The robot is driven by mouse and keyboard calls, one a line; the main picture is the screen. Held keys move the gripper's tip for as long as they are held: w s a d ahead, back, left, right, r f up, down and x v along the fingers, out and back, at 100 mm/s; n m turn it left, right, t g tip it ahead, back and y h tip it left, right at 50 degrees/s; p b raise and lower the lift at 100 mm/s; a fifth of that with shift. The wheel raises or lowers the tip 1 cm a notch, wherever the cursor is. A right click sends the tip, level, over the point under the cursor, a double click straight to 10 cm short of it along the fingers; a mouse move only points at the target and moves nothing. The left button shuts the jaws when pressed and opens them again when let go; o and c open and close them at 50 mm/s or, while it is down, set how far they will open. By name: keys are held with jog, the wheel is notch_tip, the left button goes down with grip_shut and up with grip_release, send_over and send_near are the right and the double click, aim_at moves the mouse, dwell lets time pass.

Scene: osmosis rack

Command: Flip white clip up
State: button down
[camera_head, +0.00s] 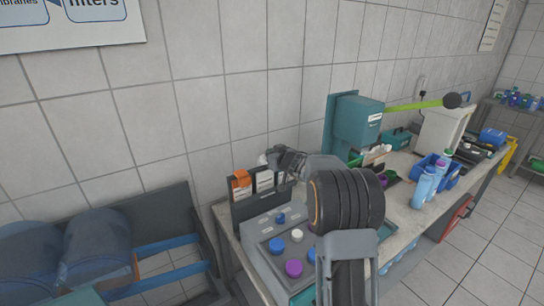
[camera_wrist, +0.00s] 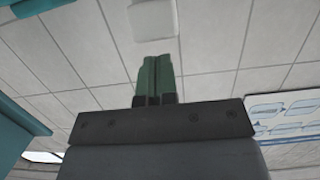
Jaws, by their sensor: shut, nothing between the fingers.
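A white, round-cornered piece (camera_wrist: 153,20), which looks like the white clip, shows at the top of the wrist view just beyond my fingertips. I cannot tell whether they touch it. My gripper (camera_wrist: 154,62) has green fingers pressed together, with nothing between them. In the head view, my grey gripper (camera_head: 287,160) is close to the tiled wall, above the back left of the bench. A small whitish spot (camera_head: 263,159) shows beside it there, too small to make out. My arm hides part of the bench.
Below my gripper stands a dark rack with an orange-topped box (camera_head: 240,184). In front is a grey panel with blue, white and purple knobs (camera_head: 294,268). A teal press (camera_head: 357,122) with a green lever stands to the right. Blue bottles (camera_head: 425,187) stand farther along the bench (camera_head: 402,218).

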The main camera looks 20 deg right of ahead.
jog(key=shift+w+a+r, duration=0.2)
jog(key=shift+w+a, duration=0.05)
jog(key=shift+w, duration=0.9)
jog(key=shift+w+a+r, duration=0.15)
jog(key=shift+w+a, duration=0.05)
jog(key=shift+w, duration=0.95)
jog(key=shift+w+a+r, duration=0.2)
jog(key=shift+w+a, duration=0.05)
jog(key=shift+w, duration=0.9)
jog(key=shift+s, duration=0.1)
jog(key=r+v, duration=0.1)
jog(key=v, duration=0.7)
jog(key=shift+r, duration=0.25)
